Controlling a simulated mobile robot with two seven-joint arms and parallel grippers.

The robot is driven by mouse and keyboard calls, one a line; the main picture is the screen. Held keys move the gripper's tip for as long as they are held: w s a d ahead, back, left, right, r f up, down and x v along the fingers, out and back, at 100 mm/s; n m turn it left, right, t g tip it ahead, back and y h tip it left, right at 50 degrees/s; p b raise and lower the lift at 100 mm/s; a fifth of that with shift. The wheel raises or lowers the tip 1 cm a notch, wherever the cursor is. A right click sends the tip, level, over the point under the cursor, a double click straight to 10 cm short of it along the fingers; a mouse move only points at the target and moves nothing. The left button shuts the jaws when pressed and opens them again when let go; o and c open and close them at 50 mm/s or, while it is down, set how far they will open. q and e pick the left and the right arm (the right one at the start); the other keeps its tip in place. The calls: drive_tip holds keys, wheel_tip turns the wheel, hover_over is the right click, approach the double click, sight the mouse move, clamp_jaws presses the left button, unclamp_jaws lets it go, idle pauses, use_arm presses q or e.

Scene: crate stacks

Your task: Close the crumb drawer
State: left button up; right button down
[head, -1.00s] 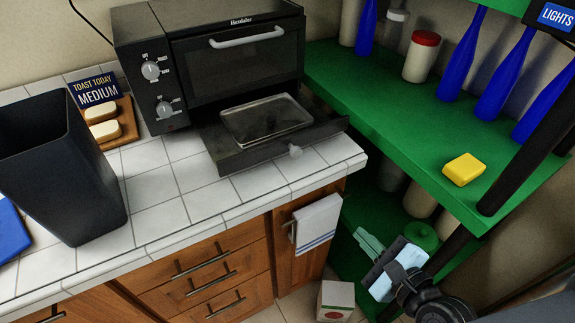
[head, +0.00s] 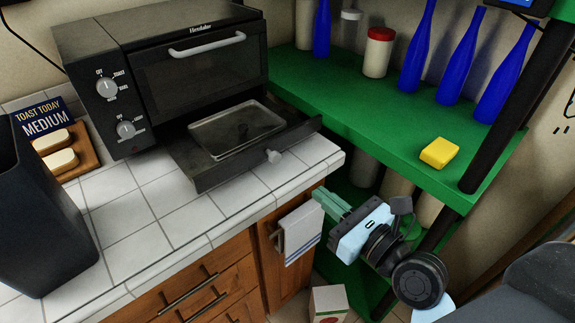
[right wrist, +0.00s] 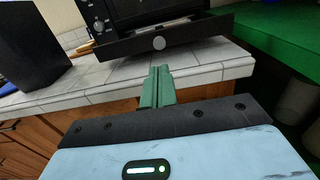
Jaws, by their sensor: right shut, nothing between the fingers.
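The crumb drawer (head: 205,176) is pulled out from the bottom of the black toaster oven (head: 200,75). A metal tray (head: 238,128) with dark residue sits in it. The drawer's pale round knob (head: 273,157) shows on its front, and also in the right wrist view (right wrist: 159,43). My right gripper (head: 325,200) is shut and empty. It is below and to the right of the knob, in front of the counter edge, apart from the drawer. In the right wrist view its green fingers (right wrist: 158,78) are together and point toward the drawer front. My left gripper is not in view.
A dark bin (head: 45,220) stands on the tiled counter (head: 155,225) at left, near a sign (head: 42,122) and a board with bread. A green shelf (head: 340,95) with blue bottles and a yellow block (head: 440,152) is at right. A towel (head: 300,232) hangs below the counter.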

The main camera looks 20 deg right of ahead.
sight(278, 158)
drive_tip(key=x, duration=1.1)
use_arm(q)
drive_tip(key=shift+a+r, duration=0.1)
use_arm(e)
drive_tip(key=shift+w, duration=0.1)
